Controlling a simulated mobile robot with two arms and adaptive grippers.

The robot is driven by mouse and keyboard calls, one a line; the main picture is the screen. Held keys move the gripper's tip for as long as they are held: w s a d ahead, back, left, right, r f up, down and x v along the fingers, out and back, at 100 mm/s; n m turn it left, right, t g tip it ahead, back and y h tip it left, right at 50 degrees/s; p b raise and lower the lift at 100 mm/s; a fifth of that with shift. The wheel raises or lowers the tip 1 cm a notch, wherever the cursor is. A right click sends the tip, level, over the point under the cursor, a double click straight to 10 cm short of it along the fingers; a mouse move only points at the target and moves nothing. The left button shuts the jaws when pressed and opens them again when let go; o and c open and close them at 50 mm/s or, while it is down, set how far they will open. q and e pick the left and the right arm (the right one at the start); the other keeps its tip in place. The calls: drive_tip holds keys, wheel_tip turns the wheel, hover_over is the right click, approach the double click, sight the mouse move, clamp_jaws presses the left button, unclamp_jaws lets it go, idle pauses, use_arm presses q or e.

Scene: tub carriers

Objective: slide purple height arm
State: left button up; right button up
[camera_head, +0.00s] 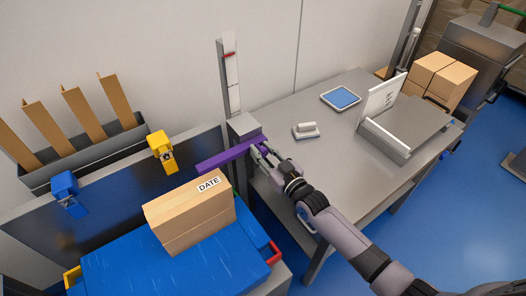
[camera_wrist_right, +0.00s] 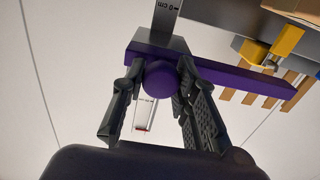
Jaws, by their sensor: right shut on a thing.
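The purple height arm (camera_head: 222,158) sticks out to the left from the grey upright column (camera_head: 230,80), above the cardboard box marked DATE (camera_head: 190,212). My right gripper (camera_head: 262,152) is at the arm's right end, by the column. In the right wrist view the purple arm (camera_wrist_right: 235,75) runs across the picture, with a round purple knob (camera_wrist_right: 160,79) facing the camera. The fingers of my right gripper (camera_wrist_right: 158,95) stand on both sides of this knob and are shut on it. My left gripper is not in view.
The box sits on a blue surface (camera_head: 125,262). A yellow device (camera_head: 162,150) and a blue device (camera_head: 66,190) are on the grey panel behind it. The grey table (camera_head: 285,105) at right holds a tablet (camera_head: 340,98) and a small stamp-like tool (camera_head: 305,131).

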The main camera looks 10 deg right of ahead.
clamp_jaws()
wheel_tip(320, 180, down, 8)
drive_tip(key=b, duration=0.6)
drive_tip(key=shift+r, duration=0.15)
drive_tip(key=o, duration=1.1)
unclamp_jaws()
drive_tip(key=shift+s, duration=0.15)
